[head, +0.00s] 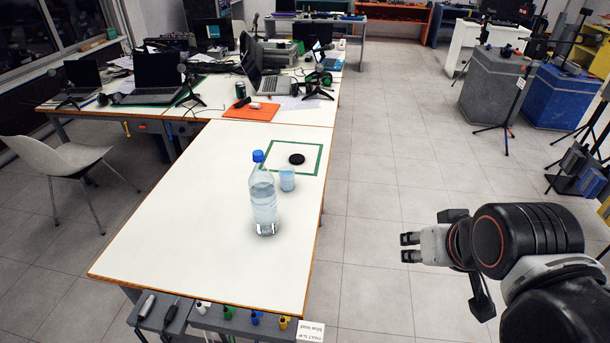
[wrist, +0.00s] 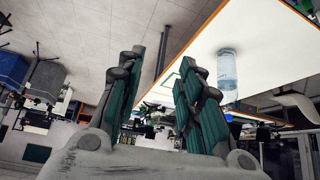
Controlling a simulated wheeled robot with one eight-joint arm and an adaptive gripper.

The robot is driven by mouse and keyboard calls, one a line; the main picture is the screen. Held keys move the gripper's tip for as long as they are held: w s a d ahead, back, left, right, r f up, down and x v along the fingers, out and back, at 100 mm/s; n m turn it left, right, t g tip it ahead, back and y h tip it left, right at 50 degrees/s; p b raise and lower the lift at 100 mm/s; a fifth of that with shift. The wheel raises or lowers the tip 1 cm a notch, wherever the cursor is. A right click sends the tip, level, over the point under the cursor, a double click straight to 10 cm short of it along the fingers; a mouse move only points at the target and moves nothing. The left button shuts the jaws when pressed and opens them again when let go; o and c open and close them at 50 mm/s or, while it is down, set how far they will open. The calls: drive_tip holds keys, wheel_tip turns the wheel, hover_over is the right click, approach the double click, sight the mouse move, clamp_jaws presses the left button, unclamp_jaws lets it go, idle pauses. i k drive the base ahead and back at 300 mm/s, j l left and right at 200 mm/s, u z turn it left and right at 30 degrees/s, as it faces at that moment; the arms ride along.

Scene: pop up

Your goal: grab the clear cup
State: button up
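The clear cup (head: 287,179) stands upright on the white table (head: 215,215), with a light bluish tint. A clear water bottle (head: 263,205) with a blue cap stands just in front of it and to its left. My gripper (head: 405,247) is off the table's right side, well apart from the cup. In the wrist view my gripper (wrist: 168,85) shows two fingers spread apart with nothing between them. The wrist picture is upside down; the bottle (wrist: 227,75) shows there at the right, and I cannot make out the cup in it.
A black round disc (head: 297,159) lies inside a green square outline behind the cup. Laptops, an orange folder (head: 251,111) and cables crowd the tables farther back. Tools hang on the table's front edge. The floor (head: 375,200) right of the table is clear.

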sight(287, 173)
drive_tip(key=i+l+u, duration=0.15)
drive_tip(key=i+l, duration=0.4)
drive_tip(key=i+l+u, duration=0.2)
drive_tip(key=i+l, duration=0.3)
drive_tip(key=l, duration=0.2)
drive_tip(key=i+j+u, duration=0.1)
drive_tip(key=i+j, duration=0.15)
drive_tip(key=i, duration=0.25)
drive_tip(key=i+j+u, duration=0.1)
drive_tip(key=i, duration=0.45)
drive_tip(key=k+l+z, duration=0.1)
